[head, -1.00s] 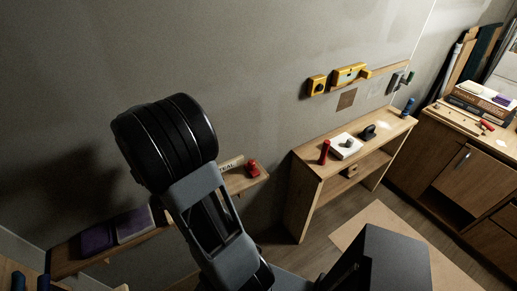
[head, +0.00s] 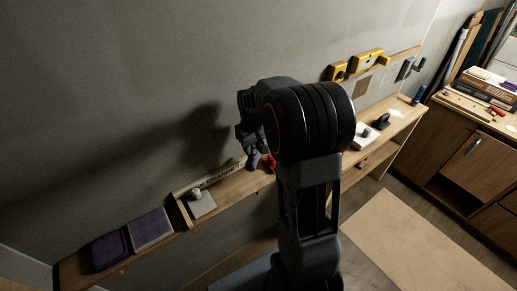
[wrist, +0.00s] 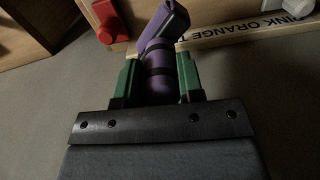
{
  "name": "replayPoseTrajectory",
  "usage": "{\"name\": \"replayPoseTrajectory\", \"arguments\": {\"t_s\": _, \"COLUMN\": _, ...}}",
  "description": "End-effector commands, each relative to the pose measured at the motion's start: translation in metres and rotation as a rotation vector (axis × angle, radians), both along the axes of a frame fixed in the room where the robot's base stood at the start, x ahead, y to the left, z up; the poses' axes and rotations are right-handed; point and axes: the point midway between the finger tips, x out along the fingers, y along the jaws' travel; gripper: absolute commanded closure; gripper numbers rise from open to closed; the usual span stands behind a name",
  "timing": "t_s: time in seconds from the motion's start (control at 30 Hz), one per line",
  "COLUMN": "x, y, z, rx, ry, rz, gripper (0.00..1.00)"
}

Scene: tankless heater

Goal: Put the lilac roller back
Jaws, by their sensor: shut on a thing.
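The lilac roller (wrist: 160,80) is between the green fingers of my gripper (wrist: 158,76) in the wrist view, with dark bands around its body. Its far end reaches toward a wooden shelf with a lettered strip (wrist: 240,34). In the head view the roller (head: 254,160) shows as a small purple shape below my gripper (head: 248,146), at the lettered strip on the wall shelf (head: 235,193). My arm hides part of this area. I cannot tell whether the roller touches the shelf.
A red object (head: 268,163) stands close to the roller; it also shows in the wrist view (wrist: 107,22).

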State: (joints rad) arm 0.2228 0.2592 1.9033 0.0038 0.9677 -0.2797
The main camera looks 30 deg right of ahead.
Motion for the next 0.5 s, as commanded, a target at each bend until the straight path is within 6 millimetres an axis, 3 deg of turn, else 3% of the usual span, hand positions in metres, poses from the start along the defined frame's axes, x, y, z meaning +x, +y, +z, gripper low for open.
{"name": "replayPoseTrajectory", "arguments": {"t_s": 0.5, "x": 0.001, "y": -0.0004, "z": -0.0026, "rx": 0.0, "ry": -0.001, "rz": 0.001, "gripper": 0.84}}
